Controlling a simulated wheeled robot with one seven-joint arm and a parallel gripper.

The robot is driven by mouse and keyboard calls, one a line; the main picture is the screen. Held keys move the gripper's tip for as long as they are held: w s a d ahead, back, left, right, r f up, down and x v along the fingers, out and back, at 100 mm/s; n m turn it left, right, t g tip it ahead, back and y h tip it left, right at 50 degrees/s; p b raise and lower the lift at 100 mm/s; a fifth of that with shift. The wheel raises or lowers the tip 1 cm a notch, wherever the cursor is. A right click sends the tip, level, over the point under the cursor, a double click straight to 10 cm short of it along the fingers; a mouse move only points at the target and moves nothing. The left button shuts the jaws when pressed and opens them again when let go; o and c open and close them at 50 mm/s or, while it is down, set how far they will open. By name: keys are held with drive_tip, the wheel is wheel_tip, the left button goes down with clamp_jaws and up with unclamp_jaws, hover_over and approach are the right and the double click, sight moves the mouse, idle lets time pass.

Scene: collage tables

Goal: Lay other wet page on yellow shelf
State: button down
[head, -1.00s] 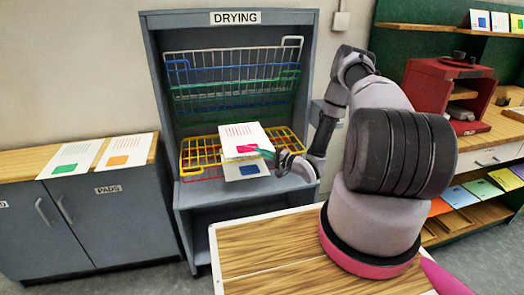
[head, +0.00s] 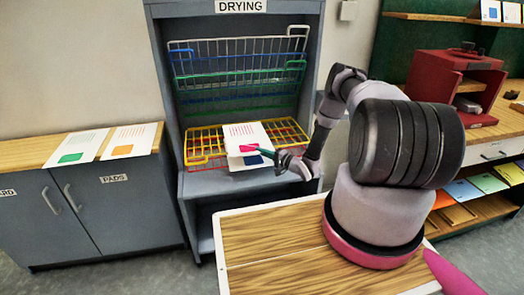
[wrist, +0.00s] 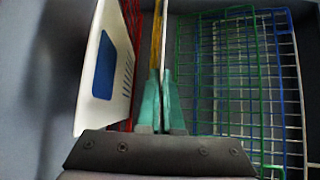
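My gripper (head: 268,154) is shut on the near edge of a white page with a pink square (head: 243,133). The page lies flat over the yellow shelf (head: 203,146) in the drying rack; I cannot tell if it touches the wires. In the wrist view it is a thin edge-on line between my teal fingers (wrist: 162,105), close alongside the yellow shelf's edge. Another page, with a blue square (wrist: 105,65), lies on the red shelf (wrist: 130,20) below; it is partly hidden in the head view (head: 250,161).
White, blue and green wire shelves (head: 240,75) are tilted up above. Two pages with green and orange squares (head: 77,148) lie on the cabinet top at left. A wooden tabletop (head: 270,235) is in front of the rack.

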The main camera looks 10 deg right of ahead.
drive_tip(key=shift+c, duration=0.8)
unclamp_jaws()
drive_tip(key=shift+f, duration=0.2)
drive_tip(key=shift+s, duration=0.1)
drive_tip(key=s, duration=0.8)
drive_tip(key=shift+s, duration=0.4)
drive_tip(key=shift+r, duration=0.1)
